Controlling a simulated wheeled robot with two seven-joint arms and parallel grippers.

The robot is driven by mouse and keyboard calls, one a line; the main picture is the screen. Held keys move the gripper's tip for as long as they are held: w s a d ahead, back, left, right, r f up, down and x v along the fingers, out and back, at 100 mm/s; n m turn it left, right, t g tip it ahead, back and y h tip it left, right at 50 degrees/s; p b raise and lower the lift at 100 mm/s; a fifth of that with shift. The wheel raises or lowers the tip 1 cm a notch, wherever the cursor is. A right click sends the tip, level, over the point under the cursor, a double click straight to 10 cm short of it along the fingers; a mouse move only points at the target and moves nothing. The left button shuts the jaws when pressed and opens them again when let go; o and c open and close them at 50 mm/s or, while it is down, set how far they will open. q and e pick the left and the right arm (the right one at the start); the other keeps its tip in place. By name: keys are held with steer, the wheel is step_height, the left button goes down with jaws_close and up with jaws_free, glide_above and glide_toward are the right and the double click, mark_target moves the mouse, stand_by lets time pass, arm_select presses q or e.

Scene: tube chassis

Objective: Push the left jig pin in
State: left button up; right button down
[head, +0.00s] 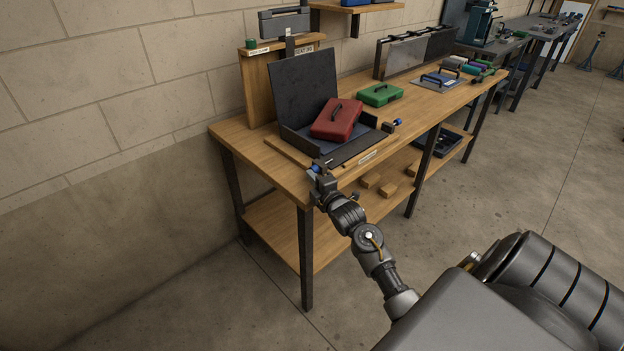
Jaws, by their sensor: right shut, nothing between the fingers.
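The jig is a dark fixture with a raised back panel (303,88) on the near end of the wooden bench in the head view. A red case (336,119) with a dark handle lies tilted in it. The left jig pin (315,168) shows as a small blue knob at the jig's front left corner. The right jig pin (397,122) has a blue end and a dark block at the jig's right side. My right gripper (322,170) is shut and empty, right at the left pin; I cannot tell whether it touches. How deep the pin sits is hidden. My left gripper is out of view.
The bench top (232,132) is bare at its left end. A green case (380,94) and a grey plate with a blue handle (438,80) lie farther along. Wooden blocks (371,180) lie on the lower shelf. A block wall stands behind.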

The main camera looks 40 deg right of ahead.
mark_target(306, 197)
steer(key=shift+d+r, duration=0.1)
steer(key=a+p, duration=0.1)
steer(key=a, duration=0.3)
steer(key=shift+s+p, duration=0.15)
steer(key=shift+p, duration=0.25)
steer(key=shift+s+a+f+b, duration=0.15)
steer(key=shift+s+b, duration=0.05)
steer(key=shift+s, duration=0.35)
steer(key=shift+s+a+f+b, duration=0.1)
steer(key=shift+s+a+b, duration=0.1)
steer(key=shift+s, duration=0.3)
arm_select(q)
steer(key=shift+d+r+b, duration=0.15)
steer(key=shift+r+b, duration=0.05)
steer(key=shift+b, duration=0.15)
arm_select(e)
steer(key=s+a, duration=0.1)
steer(key=s, duration=0.6)
steer(key=shift+s+a+r, duration=0.15)
steer(key=shift+s, duration=0.2)
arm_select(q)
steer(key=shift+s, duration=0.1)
